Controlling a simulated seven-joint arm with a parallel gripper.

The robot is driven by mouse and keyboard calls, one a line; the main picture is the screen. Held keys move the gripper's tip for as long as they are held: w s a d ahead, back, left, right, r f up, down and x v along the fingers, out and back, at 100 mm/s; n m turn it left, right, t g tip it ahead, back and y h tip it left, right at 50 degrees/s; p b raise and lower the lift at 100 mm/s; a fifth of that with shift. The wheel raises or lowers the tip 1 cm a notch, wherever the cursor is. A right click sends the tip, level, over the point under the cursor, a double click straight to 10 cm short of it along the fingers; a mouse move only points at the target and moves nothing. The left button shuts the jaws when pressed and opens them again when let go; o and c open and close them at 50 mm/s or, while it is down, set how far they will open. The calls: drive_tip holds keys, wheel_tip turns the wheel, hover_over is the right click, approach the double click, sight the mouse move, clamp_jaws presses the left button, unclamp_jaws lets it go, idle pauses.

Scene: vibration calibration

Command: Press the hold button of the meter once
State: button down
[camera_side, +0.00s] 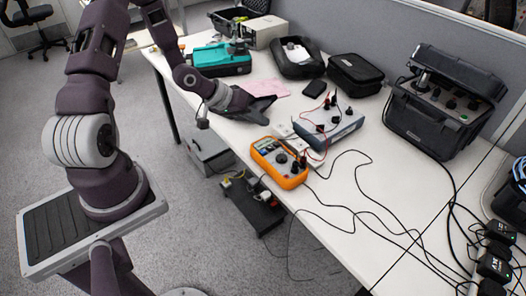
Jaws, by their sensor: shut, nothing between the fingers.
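The orange handheld meter (291,180) lies face up near the front edge of the table. Its display is at the upper left of its face and a round dial is near the middle. The hold button is too small to tell apart at this size. Leads are plugged into the meter's right end. My gripper (264,106) is shut and empty. It is over the table, behind the meter and a little to its left in the picture, apart from it. Its fingertips are dark and small, so their exact height above the table is hard to judge.
A grey-blue instrument (336,133) with knobs and red and black leads stands right of the meter. A white power strip (283,131) lies behind the meter. A teal case (221,63), pink paper (268,88) and black cases (355,73) stand farther back. Black cables cross the right tabletop.

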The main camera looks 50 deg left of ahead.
drive_tip(key=shift+f, duration=0.1)
drive_tip(key=shift+f, duration=4.3)
drive_tip(key=shift+f, duration=0.1)
drive_tip(key=shift+f, duration=0.35)
drive_tip(key=shift+f, duration=0.35)
drive_tip(key=shift+r, duration=0.8)
drive_tip(key=shift+r, duration=2.5)
